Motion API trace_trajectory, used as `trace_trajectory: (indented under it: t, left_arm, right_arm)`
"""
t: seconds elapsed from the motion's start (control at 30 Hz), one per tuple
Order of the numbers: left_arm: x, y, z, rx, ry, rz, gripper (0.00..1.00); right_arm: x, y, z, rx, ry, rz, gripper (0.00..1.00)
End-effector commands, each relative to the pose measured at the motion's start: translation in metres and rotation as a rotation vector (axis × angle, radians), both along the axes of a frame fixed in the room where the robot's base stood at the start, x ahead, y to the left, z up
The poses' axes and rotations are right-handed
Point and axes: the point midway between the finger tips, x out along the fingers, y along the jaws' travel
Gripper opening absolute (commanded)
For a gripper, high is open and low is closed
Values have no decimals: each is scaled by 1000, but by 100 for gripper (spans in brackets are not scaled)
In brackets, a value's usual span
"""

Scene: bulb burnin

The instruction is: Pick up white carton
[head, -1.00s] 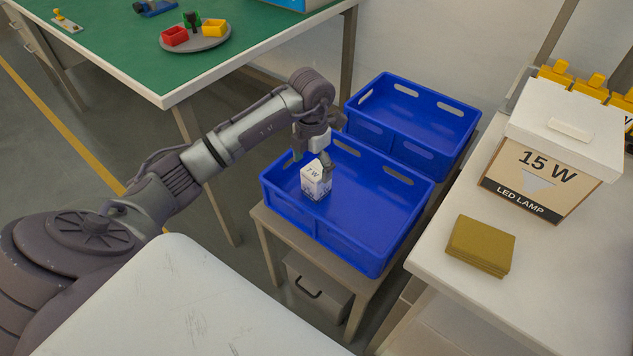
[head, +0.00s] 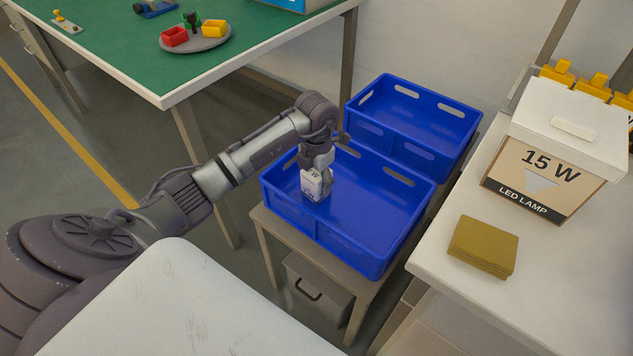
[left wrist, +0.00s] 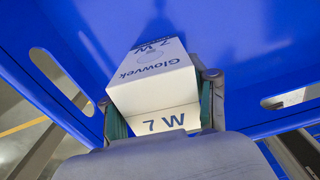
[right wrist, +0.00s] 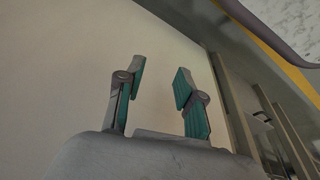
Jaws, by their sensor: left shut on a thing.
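The white carton (head: 312,184) stands in the near blue crate (head: 374,222), towards its left end. In the left wrist view the carton (left wrist: 152,80) shows "Glowvek" and "7 W" and sits between the two fingers. My left gripper (head: 317,176) reaches down from above and is shut on the carton. I cannot tell whether the carton's base touches the crate floor. My right gripper (right wrist: 160,75) shows only in the right wrist view, with its fingers apart and nothing between them.
A second blue crate (head: 413,130) stands behind. On the right bench are a box marked 15 W LED LAMP (head: 540,180) and a mustard-coloured stack (head: 482,246). A green table (head: 110,50) with a round tray (head: 196,44) is at the back left. The rest of the near crate is empty.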

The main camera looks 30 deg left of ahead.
Motion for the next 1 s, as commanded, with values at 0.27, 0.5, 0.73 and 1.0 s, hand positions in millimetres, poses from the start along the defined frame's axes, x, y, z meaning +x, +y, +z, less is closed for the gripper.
trace_trajectory:
  t: [0.27,0.5,0.73,1.0]
  left_arm:
    - [0,0,1,0,-1,0,21]
    - [1,1,15,2,-2,1,21]
    - [7,-13,51,-2,-5,-4,21]
    - [32,-68,87,-1,-3,-2,21]
  right_arm:
    - [0,0,0,0,-1,0,37]
    - [0,0,-1,1,-2,0,37]
    - [-7,-1,-28,-1,18,3,37]
    - [-11,-1,-42,-3,25,4,37]
